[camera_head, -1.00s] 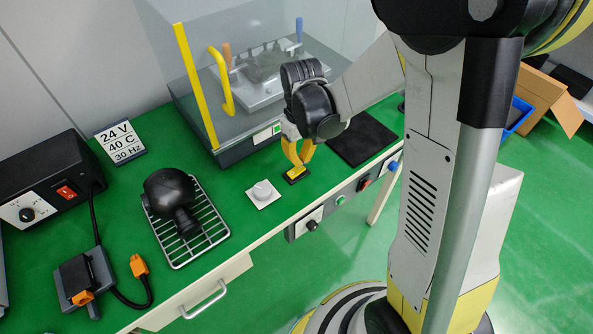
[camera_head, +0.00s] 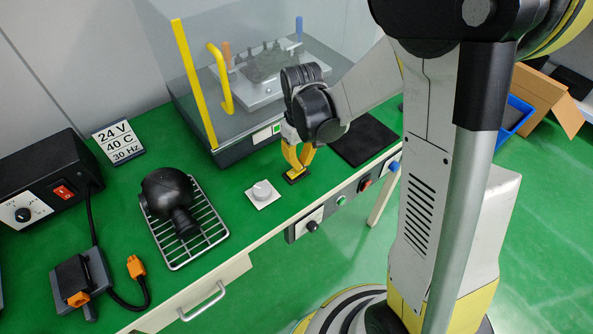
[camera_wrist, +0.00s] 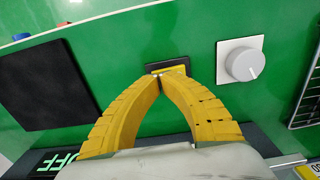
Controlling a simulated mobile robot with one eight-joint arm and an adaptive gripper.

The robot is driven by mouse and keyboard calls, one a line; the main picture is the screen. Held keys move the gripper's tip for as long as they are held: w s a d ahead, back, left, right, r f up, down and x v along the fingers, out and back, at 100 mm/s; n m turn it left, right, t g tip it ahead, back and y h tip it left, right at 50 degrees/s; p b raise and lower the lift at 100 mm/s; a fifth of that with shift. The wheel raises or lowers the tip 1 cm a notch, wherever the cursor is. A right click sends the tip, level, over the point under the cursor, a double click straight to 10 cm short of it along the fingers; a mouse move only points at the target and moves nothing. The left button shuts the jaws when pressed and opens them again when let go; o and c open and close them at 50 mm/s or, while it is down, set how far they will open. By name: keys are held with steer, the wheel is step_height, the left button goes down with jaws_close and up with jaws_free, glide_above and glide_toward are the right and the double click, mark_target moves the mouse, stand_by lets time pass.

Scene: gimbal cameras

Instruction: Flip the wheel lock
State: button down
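A small black plate (camera_wrist: 153,69) with a yellow part (camera_wrist: 177,70) is set on the green bench top. It carries no readable label, so I cannot tell for certain that it is the wheel lock. My gripper (camera_wrist: 157,75) is over it with its two yellow fingers converged and the tips together at the yellow part. I see nothing clearly held between the tips. In the head view my gripper (camera_head: 296,169) points down at the black plate (camera_head: 295,179) near the bench's front edge; the fingers partly hide the plate.
A white knob on a square plate (camera_head: 263,194) is just left of my gripper. A black mat (camera_head: 362,143) lies to the right. A clear-walled enclosure (camera_head: 215,75) with a yellow handle stands behind. A wire rack (camera_head: 207,240) holds a black device. Buttons line the bench front.

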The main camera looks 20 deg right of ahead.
steer(key=shift+f+b, duration=0.5)
steer(key=shift+f, duration=0.2)
steer(key=shift+r+p, duration=2.6)
steer(key=shift+r, duration=0.95)
steer(key=shift+r, duration=0.2)
steer(key=s+r+m+t, duration=0.3)
steer(key=s+r+t, duration=0.4)
steer(key=s+r, duration=0.5)
step_height(320, 180, up, 3)
steer(key=shift+s+r+m, duration=0.1)
steer(key=shift+s+m, duration=0.2)
steer(key=shift+s, duration=0.1)
